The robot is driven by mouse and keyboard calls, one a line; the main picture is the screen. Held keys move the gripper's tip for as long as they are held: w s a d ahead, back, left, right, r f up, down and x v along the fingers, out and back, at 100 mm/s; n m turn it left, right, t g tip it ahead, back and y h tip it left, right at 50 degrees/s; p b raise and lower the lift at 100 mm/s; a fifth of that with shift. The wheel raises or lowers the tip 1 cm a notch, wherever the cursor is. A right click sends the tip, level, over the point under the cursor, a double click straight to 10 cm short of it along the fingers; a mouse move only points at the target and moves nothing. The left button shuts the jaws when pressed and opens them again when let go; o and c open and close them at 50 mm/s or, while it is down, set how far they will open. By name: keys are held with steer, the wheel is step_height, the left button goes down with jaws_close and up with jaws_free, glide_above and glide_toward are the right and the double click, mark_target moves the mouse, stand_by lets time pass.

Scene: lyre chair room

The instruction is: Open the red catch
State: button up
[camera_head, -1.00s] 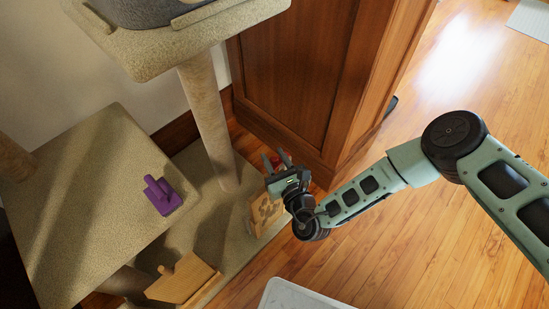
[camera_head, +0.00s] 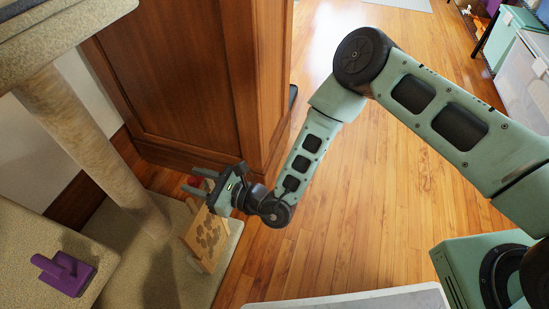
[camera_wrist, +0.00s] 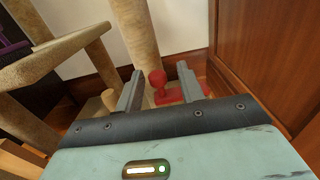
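The red catch (camera_wrist: 159,84) has a round-topped knob and a red base beside it. In the wrist view it appears between and beyond my gripper's fingers, close to the foot of a carpeted post. My gripper (camera_wrist: 160,72) is open, with clear space between its two grey fingers and nothing held. In the head view my gripper (camera_head: 196,181) points left, low beside the wooden cabinet. Only a small bit of red shows there, mostly hidden by the fingers. I cannot tell whether the fingers touch the catch.
A wooden paw-print panel (camera_head: 208,240) stands just below my gripper. A carpeted post (camera_head: 85,140) rises to the left. A purple handled piece (camera_head: 65,273) lies on the carpeted platform (camera_head: 25,235). The wooden cabinet (camera_head: 175,85) stands behind. Wood floor (camera_head: 350,220) is open to the right.

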steer(key=n+g+b, duration=0.1)
steer(key=g+b, duration=0.1)
steer(key=d+n+g+y+b, duration=0.1)
steer(key=b, duration=0.1)
steer(key=n+g+b, duration=0.1)
steer(key=g+b, duration=0.1)
steer(key=shift+w+d+f+n+g+y, duration=0.2)
steer(key=shift+d+f+n+g+y, duration=0.05)
steer(key=shift+d+n+g+y, duration=0.05)
steer(key=s+d+p, duration=0.2)
steer(key=d+p, duration=0.5)
steer(key=d, duration=1.1)
steer(key=s+r+n+g+h+p, duration=0.1)
steer(key=s+r+n+g+p, duration=0.1)
steer(key=r, duration=0.5)
steer(key=s+a+r+n+g+h+p, duration=0.1)
steer(key=s+r+n+g+h+p, duration=0.1)
steer(key=r, duration=0.6)
steer(key=s+r+n+g+h+p, duration=0.1)
steer(key=s+r+n+g+p, duration=0.3)
steer(key=r+n+p, duration=0.3)
steer(key=shift+s+a+r+g, duration=0.2)
steer(key=shift+a+r+g, duration=0.2)
steer(key=shift+r+g, duration=0.35)
steer(key=shift+g, duration=0.25)
